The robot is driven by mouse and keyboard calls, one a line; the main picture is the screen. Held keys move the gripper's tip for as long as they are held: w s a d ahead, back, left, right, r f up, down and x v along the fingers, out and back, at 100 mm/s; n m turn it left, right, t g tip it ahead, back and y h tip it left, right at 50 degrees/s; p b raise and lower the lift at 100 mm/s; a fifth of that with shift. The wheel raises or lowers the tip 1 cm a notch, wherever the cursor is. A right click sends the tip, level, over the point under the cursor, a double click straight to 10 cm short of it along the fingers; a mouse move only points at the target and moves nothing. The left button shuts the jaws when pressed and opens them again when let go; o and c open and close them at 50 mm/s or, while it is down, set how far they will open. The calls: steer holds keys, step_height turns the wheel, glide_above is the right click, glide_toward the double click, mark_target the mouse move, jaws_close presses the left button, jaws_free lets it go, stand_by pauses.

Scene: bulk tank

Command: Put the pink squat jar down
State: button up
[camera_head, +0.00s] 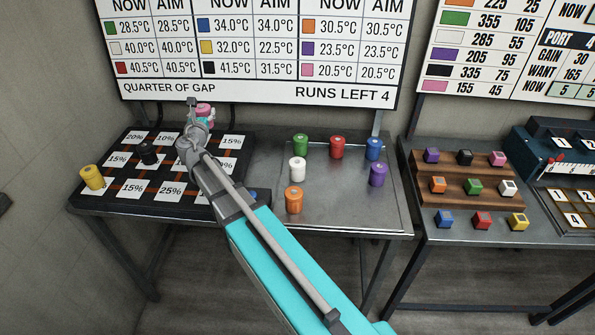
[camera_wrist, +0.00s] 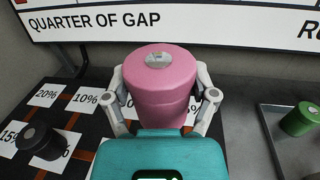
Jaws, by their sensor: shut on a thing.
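The pink squat jar (camera_wrist: 163,85) is upright between the two fingers of my gripper (camera_wrist: 164,102) in the wrist view. My gripper is shut on its sides. In the head view the jar (camera_head: 205,109) shows as a small pink shape with my gripper (camera_head: 203,119) around it, near the back of the black percentage mat (camera_head: 122,195). Its base is hidden, so I cannot tell whether it touches anything. The mat carries white percentage cards and orange lines. My arm covers part of the mat.
A black jar (camera_head: 148,153) stands on the mat and a yellow jar (camera_head: 92,177) at its left edge. A blue thing partly shows beside my arm. The metal tray (camera_head: 335,213) at right holds several jars, including white (camera_head: 297,169) and orange (camera_head: 294,199). A sign (camera_head: 260,90) stands behind.

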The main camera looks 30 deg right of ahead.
mark_target(201, 107)
steer(key=shift+r+p, duration=2.7)
steer(key=shift+r, duration=0.35)
